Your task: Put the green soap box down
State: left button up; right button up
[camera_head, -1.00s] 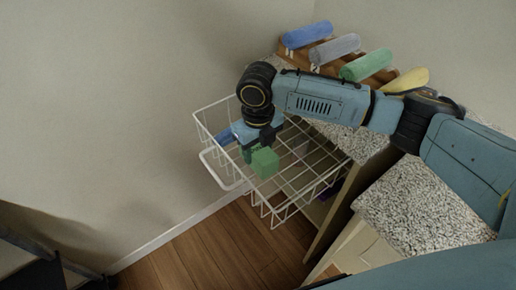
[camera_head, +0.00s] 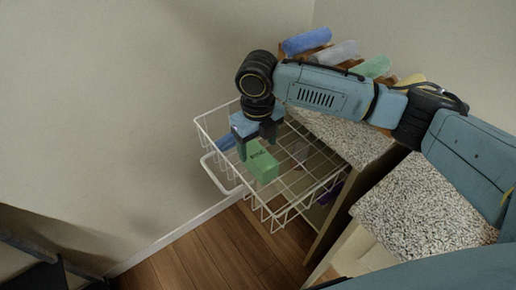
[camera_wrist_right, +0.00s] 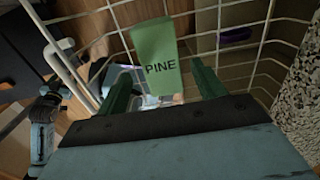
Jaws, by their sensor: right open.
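The green soap box (camera_head: 262,166) is inside the white wire basket (camera_head: 235,187), below my right gripper (camera_head: 256,143). In the right wrist view the box (camera_wrist_right: 157,58), marked PINE, stands just ahead of the two green fingers, with gaps on both sides. My right gripper is open and the box is not clamped. The box looks slightly tilted; whether its lower end rests on the basket wires I cannot tell. My left gripper is not in view.
A granite-topped cabinet (camera_head: 420,205) stands right of the pulled-out basket. Rolled towels, one blue (camera_head: 306,40), one grey (camera_head: 334,52) and one green (camera_head: 371,67), lie on a wooden rack behind my arm. A blue item lies at the basket's left. Wooden floor is clear in front.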

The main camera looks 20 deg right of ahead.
aim_at(258, 154)
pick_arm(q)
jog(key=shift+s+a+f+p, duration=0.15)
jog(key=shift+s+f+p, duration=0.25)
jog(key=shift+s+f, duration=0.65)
pick_arm(e)
jog(key=shift+r, duration=1.75)
jog(key=shift+c, duration=0.4)
